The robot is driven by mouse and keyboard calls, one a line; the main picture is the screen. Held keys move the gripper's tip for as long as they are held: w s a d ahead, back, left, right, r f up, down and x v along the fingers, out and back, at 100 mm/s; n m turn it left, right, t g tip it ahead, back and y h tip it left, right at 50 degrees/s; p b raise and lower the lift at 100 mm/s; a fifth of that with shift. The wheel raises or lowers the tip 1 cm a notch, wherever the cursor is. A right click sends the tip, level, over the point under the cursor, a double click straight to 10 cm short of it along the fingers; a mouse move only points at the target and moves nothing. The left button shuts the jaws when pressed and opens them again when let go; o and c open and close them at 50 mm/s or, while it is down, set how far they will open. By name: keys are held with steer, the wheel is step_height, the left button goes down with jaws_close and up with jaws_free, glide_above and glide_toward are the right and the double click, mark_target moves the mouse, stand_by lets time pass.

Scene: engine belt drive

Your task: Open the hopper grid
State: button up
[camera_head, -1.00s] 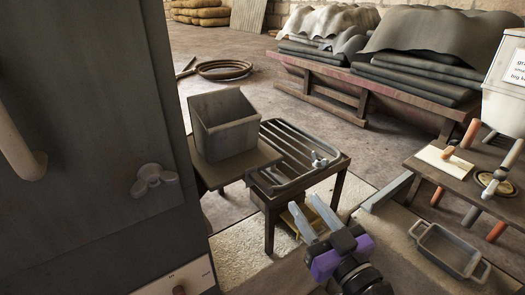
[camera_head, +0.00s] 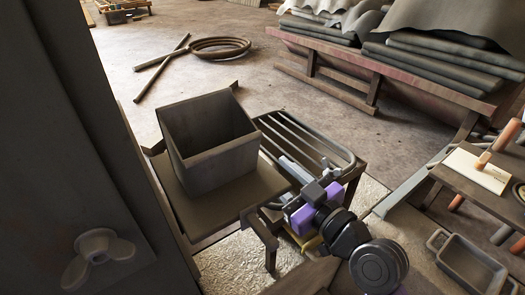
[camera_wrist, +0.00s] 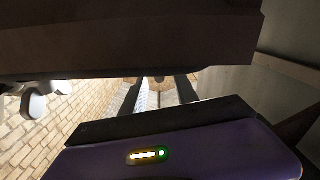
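The hopper grid (camera_head: 290,132) is a dark metal frame with parallel bars. It lies flat on a low stand in the head view, behind and to the right of the grey square bin. My gripper (camera_head: 278,185), with a purple body, is at the near right side of the grid and covers part of its front edge. Its grey fingers look spread apart, with nothing clearly between them. Whether they touch the grid is hard to tell. In the wrist view a dark slab (camera_wrist: 130,40) crosses the top, close to the purple gripper body.
The grey bin (camera_head: 210,150) stands on a board left of the grid. A dark cabinet (camera_head: 60,140) with a wing knob (camera_head: 98,258) fills the left. A handled tray (camera_head: 472,262) and a small tool table (camera_head: 485,168) are at right.

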mark_target(263, 155)
steer(key=x, duration=0.6)
steer(key=shift+w+a+p, duration=0.1)
steer(key=shift+p, duration=0.3)
jaws_close()
stand_by(1.0)
